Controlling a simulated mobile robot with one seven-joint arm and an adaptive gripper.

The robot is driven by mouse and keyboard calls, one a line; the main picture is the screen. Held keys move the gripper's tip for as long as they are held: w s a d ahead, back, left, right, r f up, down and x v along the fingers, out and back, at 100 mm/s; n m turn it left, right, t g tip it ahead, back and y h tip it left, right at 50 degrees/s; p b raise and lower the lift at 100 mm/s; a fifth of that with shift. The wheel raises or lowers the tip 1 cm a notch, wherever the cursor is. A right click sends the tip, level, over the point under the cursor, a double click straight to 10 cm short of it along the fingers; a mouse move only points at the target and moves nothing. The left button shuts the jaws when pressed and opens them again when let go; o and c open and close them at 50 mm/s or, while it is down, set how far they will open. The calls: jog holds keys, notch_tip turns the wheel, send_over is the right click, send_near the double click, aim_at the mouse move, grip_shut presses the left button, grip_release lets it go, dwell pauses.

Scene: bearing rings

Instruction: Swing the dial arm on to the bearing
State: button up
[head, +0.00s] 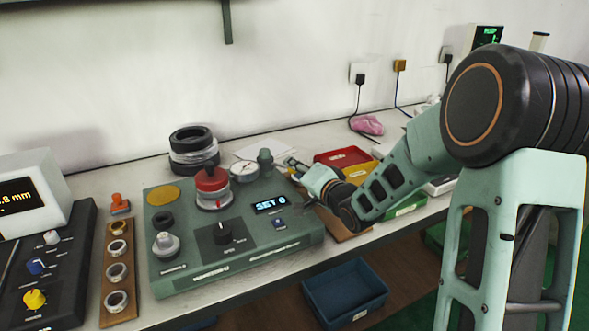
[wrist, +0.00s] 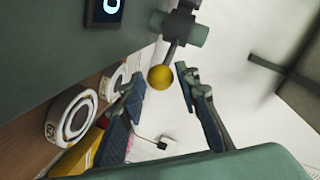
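The green test fixture (head: 235,245) stands on the bench in the head view. A red-capped stack (head: 212,184) with a metallic band, seemingly the bearing, stands on it. The dial gauge (head: 244,172) is just right of that stack, near a green post (head: 264,157). In the wrist view a yellow ball knob (wrist: 160,77) sits on a thin rod from a dark green pivot (wrist: 187,28). My gripper (wrist: 157,88) is open, its fingers on either side of the knob near their tips, with gaps visible. In the head view my gripper (head: 294,165) is right of the post.
The fixture's display (head: 270,205) reads SET 0. A wooden board (head: 119,265) with several rings lies at left. Dark stacked rings (head: 193,150) stand behind. Red (head: 343,158) and green (head: 405,207) bins are near my arm. A blue crate (head: 345,292) is below the bench edge.

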jog(key=v, duration=1)
jog(key=shift+s+d, duration=0.1)
